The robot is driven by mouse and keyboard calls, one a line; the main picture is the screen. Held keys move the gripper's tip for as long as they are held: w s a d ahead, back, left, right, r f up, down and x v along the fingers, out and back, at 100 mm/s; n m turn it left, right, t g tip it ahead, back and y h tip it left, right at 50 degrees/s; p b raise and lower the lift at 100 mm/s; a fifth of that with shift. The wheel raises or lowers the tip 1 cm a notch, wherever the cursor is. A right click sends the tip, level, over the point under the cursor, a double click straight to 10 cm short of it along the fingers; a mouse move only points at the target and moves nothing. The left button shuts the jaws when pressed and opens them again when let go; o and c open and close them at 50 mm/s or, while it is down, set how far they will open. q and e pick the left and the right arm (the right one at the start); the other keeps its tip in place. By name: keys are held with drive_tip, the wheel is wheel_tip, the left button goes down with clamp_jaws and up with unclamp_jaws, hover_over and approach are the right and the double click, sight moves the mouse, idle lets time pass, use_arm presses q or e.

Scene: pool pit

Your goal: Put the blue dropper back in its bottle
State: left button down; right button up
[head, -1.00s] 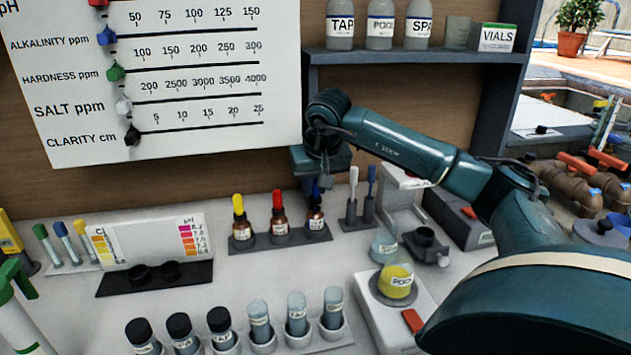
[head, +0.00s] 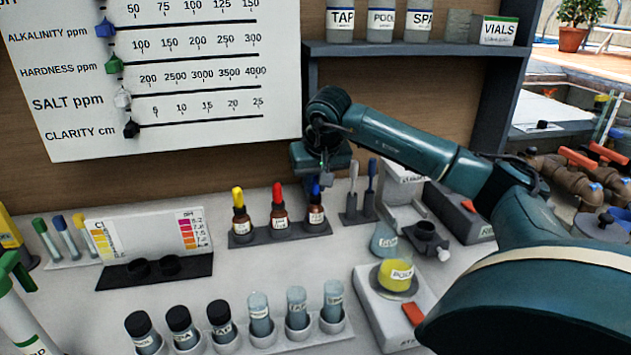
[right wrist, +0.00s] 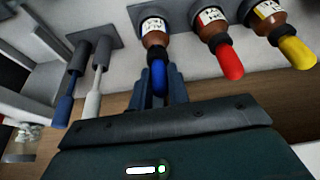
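The blue dropper (right wrist: 158,76) stands in the neck of its brown bottle (right wrist: 155,30), its collar at the bottle mouth. In the head view its blue bulb (head: 316,187) shows above the brown bottle (head: 316,215), at the right end of a dark rack (head: 282,239). My right gripper (right wrist: 162,88) is at the bulb, its fingers apart on both sides with no clear contact. In the head view my right gripper (head: 323,178) is just above and behind the bulb, its fingers hard to make out. My left gripper is out of view.
Bottles with red (head: 277,192) and yellow (head: 238,197) droppers share the rack on the left. A white and a blue-handled tool (head: 371,178) stand close on the right. A shelf (head: 415,49) is behind and above. Sample vials (head: 260,315) stand in front.

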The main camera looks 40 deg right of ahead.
drive_tip(key=shift+f, duration=0.45)
drive_tip(key=o, duration=0.7)
drive_tip(key=shift+c, duration=0.2)
